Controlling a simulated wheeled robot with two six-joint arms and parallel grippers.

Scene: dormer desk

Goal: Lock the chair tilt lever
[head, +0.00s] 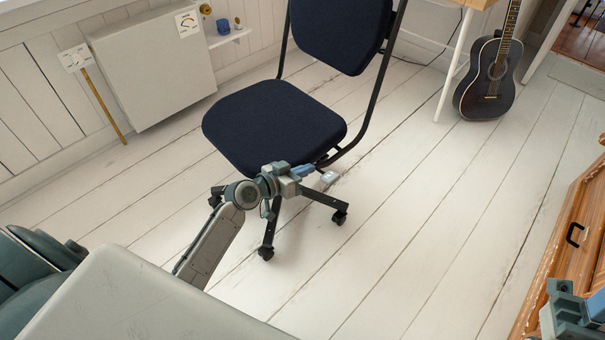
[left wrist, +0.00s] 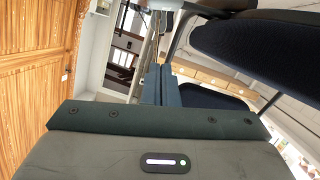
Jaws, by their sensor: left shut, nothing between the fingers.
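The office chair (head: 270,125) has a dark blue seat, a black frame and castors, and stands upright on the floor. A small pale lever paddle (head: 329,177) sticks out under the right side of its seat. My left gripper (head: 304,170) is shut and empty beside the seat's front right edge, just left of the paddle. I cannot tell whether they touch. In the left wrist view the blue fingers (left wrist: 161,85) are together, with the dark seat (left wrist: 262,42) close at the upper right; the lever is not clear there. My right gripper (head: 590,308) is partly cut off at the lower right corner.
A wooden cabinet (head: 560,260) with a black handle stands at the right edge. A guitar (head: 487,85) leans by the desk leg (head: 452,75) at the back. A pale wall panel (head: 152,70) is behind left. The floor (head: 420,210) right of the chair is clear.

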